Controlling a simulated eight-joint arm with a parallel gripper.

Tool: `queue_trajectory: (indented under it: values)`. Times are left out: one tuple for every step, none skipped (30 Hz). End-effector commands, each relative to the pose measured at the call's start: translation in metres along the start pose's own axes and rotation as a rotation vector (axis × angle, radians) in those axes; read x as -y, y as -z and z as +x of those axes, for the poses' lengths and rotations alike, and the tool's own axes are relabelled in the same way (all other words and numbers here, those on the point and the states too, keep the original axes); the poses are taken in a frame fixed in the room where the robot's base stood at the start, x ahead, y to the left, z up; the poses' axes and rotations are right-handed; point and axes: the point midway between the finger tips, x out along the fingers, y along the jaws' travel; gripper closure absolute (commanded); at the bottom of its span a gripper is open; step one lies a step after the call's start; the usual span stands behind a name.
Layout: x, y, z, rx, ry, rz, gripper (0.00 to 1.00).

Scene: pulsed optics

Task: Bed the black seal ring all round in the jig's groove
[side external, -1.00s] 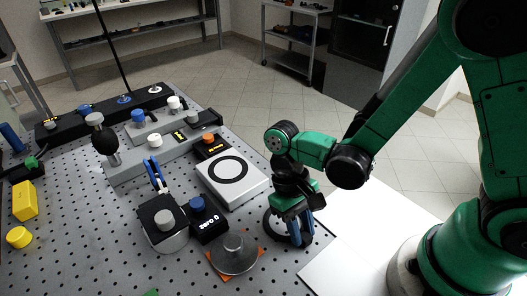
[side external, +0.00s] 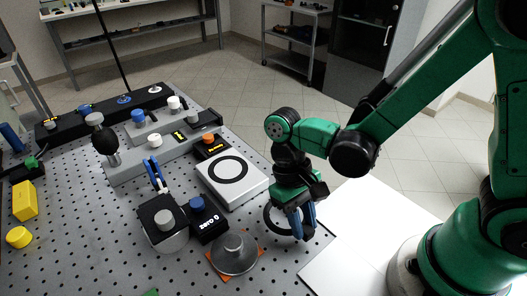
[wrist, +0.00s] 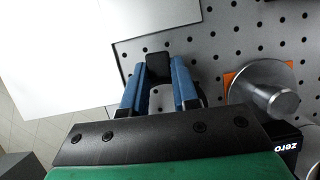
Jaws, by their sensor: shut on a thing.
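The black seal ring (side external: 268,221) hangs from my gripper (side external: 303,231) at the near right of the perforated table. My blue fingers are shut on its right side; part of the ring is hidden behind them. In the wrist view my gripper (wrist: 159,70) has a black piece of the ring (wrist: 158,66) between its fingertips. The jig seems to be the pale square block (side external: 212,186) with a dark circular groove (side external: 213,176) on top, left of and behind my gripper. The ring is apart from it.
A grey metal knob on an orange square (side external: 236,254) stands left of my gripper. A black box marked zero (side external: 208,225) and a grey-knobbed block (side external: 163,235) are farther left. A white sheet (side external: 345,250) lies at the right.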

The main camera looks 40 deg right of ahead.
Motion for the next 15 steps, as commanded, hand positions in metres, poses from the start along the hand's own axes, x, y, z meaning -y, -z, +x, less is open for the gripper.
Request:
queue_trajectory:
  values:
    - [0.000, 0.000, 0.000, 0.000, 0.000, 0.000, 1.00]
    - [0.000, 0.000, 0.000, 0.000, 0.000, 0.000, 1.00]
    - [0.000, 0.000, 0.000, 0.000, 0.000, 0.000, 1.00]
    - [0.000, 0.000, 0.000, 0.000, 0.000, 0.000, 1.00]
    - [0.000, 0.000, 0.000, 0.000, 0.000, 0.000, 1.00]
    - [0.000, 0.000, -0.001, 0.000, 0.000, 0.000, 1.00]
    - [0.000, -0.001, -0.003, 0.000, 0.000, 0.000, 1.00]
    - [0.000, -0.002, -0.004, 0.000, 0.000, 0.000, 1.00]
    - [0.000, -0.003, -0.008, 0.000, 0.000, 0.000, 1.00]
    - [0.000, -0.004, -0.011, 0.000, 0.000, 0.000, 1.00]
    - [0.000, -0.006, -0.014, 0.000, 0.000, 0.000, 1.00]
    - [0.000, -0.008, -0.018, 0.000, 0.000, 0.000, 1.00]
    - [0.000, -0.009, -0.021, 0.000, 0.000, 0.000, 1.00]
    - [0.000, -0.011, -0.024, 0.000, 0.000, 0.000, 1.00]
    - [0.000, -0.013, -0.028, 0.000, 0.000, 0.000, 1.00]
